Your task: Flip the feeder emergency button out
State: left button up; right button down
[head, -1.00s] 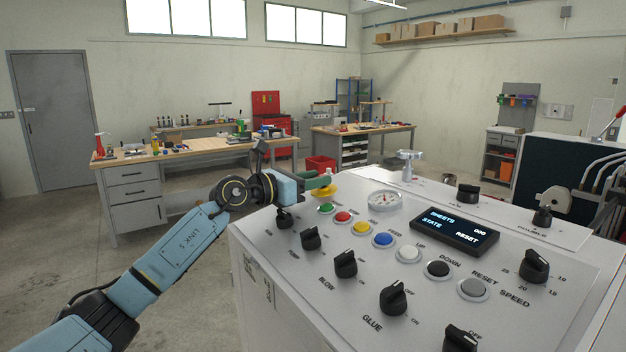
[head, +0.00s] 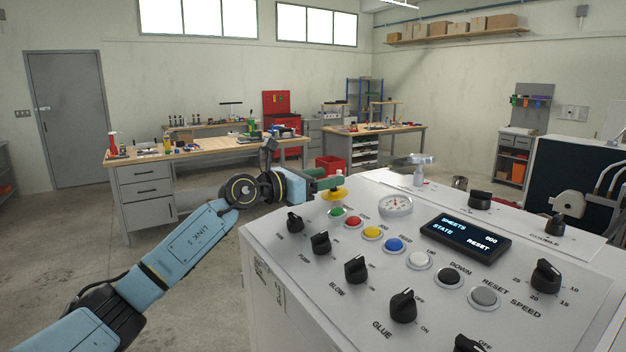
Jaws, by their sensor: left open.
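The control panel (head: 300,232) is a light sloped top on a white cabinet. At its far left corner is a yellow disc (head: 334,196), which looks like the base of the feeder emergency button. The button's head is not clearly visible, being behind or between my fingers. The display (head: 465,238) reads SHEETS 000, STATE RESET. My right gripper is not in view.
Green (head: 337,212), red (head: 354,222), yellow (head: 372,232) and blue (head: 394,244) buttons sit close to the gripper. A gauge (head: 396,205) and several black knobs stand up from the panel. Workbenches (head: 190,152) are farther back.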

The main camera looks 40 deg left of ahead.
pick_arm(q)
jog(key=b+v, duration=0.2)
jog(key=v, duration=0.3)
jog(key=b+v, duration=0.2)
jog(key=v, duration=0.4)
jog(key=shift+f, duration=0.25)
jog(key=shift+r+b+v, duration=0.2)
jog(key=shift+b+v, duration=0.3)
jog(key=shift+v, duration=0.65)
